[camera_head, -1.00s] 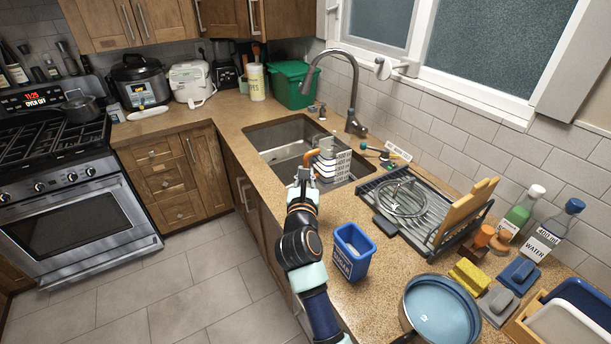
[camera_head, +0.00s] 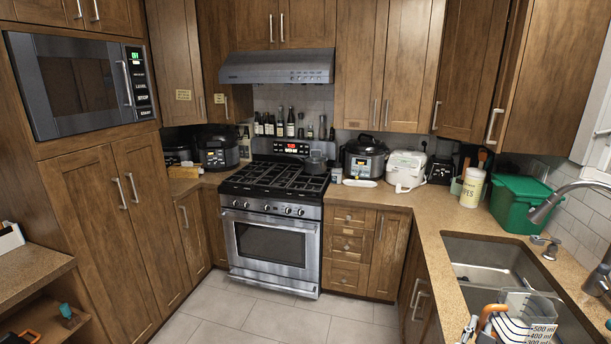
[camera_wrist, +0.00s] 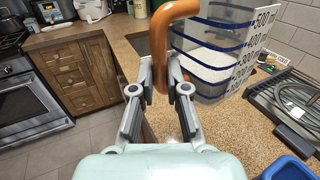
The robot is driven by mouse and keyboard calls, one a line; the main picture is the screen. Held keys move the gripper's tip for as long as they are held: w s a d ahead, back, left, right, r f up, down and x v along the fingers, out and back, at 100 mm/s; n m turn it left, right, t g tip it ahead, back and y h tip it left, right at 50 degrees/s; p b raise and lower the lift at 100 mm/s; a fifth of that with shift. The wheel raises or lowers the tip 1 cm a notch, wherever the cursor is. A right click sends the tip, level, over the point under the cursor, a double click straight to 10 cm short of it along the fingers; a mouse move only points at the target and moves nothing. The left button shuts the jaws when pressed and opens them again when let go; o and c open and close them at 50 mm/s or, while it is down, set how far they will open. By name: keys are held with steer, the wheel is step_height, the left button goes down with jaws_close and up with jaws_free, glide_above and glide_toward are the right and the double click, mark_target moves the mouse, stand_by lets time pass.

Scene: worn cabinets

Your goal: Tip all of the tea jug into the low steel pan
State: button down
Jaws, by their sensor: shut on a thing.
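A clear jug with dark bands, volume marks and an orange handle shows at the bottom right of the head view (camera_head: 522,322), in front of the sink. It also shows at the top of the wrist view (camera_wrist: 212,75). My gripper (camera_wrist: 160,64) is shut on the orange handle. The jug looks roughly upright; what is inside it is hard to make out. I cannot tell whether this is the low steel pan.
The sink (camera_head: 490,262) and faucet (camera_head: 565,195) are at the right. A green bin (camera_head: 522,203), a yellow-white canister (camera_head: 472,187) and cookers (camera_head: 366,158) line the back counter. A drying rack (camera_wrist: 290,105) and a blue container (camera_wrist: 288,168) show in the wrist view.

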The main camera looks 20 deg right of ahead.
steer(key=w+a+f+n+t+y+p, duration=0.1)
steer(key=w+a+n+t+y+p, duration=0.15)
steer(key=a, duration=0.55)
steer(key=w+a+n+t+y+p, duration=0.1)
steer(key=a+y+p, duration=0.15)
steer(key=a, duration=0.45)
steer(key=w+a+f+n+t+y+p, duration=0.15)
steer(key=a+p, duration=0.25)
steer(key=a, duration=0.4)
steer(key=s+a+n+t+y+p, duration=0.1)
steer(key=s+a+n+y+p, duration=0.2)
steer(key=a, duration=0.9)
steer(key=s+a+r+n+t+y+p, duration=0.1)
steer(key=s+a+n+t+y+p, duration=0.1)
steer(key=a, duration=0.9)
steer(key=s+n+y+p, duration=0.1)
steer(key=s+y+p, duration=0.1)
steer(key=y+p, duration=0.1)
steer(key=shift+s+a+r+y+p, duration=0.15)
steer(key=shift+s+a+y+p, duration=0.1)
steer(key=shift+a+y+p, duration=0.15)
